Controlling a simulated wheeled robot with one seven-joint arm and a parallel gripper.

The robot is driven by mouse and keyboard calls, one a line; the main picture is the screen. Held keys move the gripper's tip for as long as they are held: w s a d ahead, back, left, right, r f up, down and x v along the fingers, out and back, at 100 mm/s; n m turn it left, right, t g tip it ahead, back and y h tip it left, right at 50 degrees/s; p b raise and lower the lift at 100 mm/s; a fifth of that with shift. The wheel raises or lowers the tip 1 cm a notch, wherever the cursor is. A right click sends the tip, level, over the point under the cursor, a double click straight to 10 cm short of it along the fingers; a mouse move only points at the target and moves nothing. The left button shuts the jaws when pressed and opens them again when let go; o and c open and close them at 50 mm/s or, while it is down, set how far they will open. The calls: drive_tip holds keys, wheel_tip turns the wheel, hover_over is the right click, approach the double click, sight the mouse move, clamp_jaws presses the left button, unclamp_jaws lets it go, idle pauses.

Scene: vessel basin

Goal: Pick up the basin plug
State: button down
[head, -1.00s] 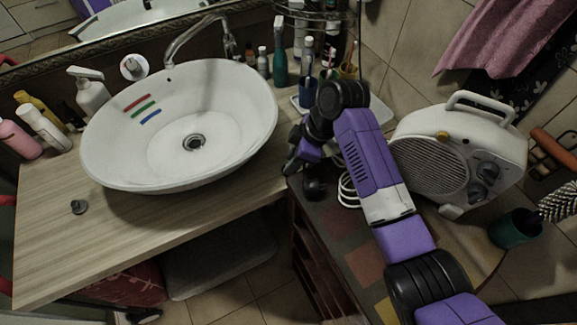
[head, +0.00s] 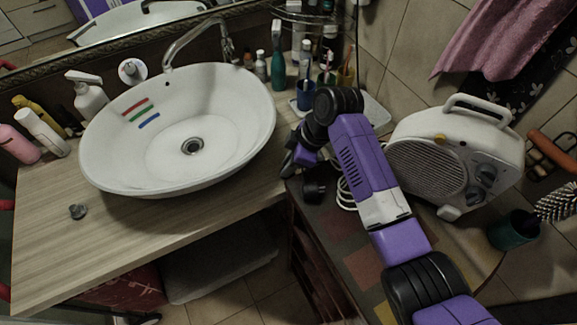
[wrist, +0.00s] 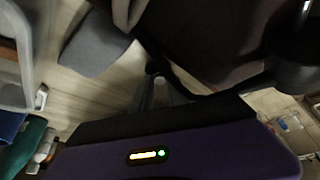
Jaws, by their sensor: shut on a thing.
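A small dark grey stopper, which looks like the basin plug (head: 78,211), lies on the wooden counter left of the white basin (head: 106,171). It is well apart from my gripper. My gripper (head: 289,163) is at the counter's right end, beside the basin, with its tips partly hidden by my wrist. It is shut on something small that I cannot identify. In the wrist view the gripper (wrist: 160,95) is dark and its grip is unclear. The metal drain (head: 193,146) shows in the basin's bottom.
A white fan heater (head: 430,165) stands right of my arm. A black plug-like object (head: 315,190) and white cord (head: 345,193) are below my wrist. A blue cup (head: 305,95) and green bottle (head: 278,70) stand behind. The counter's front left (head: 120,240) is clear.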

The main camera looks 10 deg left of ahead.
wheel_tip(320, 180, up, 20)
drive_tip(key=b, duration=0.1)
drive_tip(key=shift+f, duration=0.15)
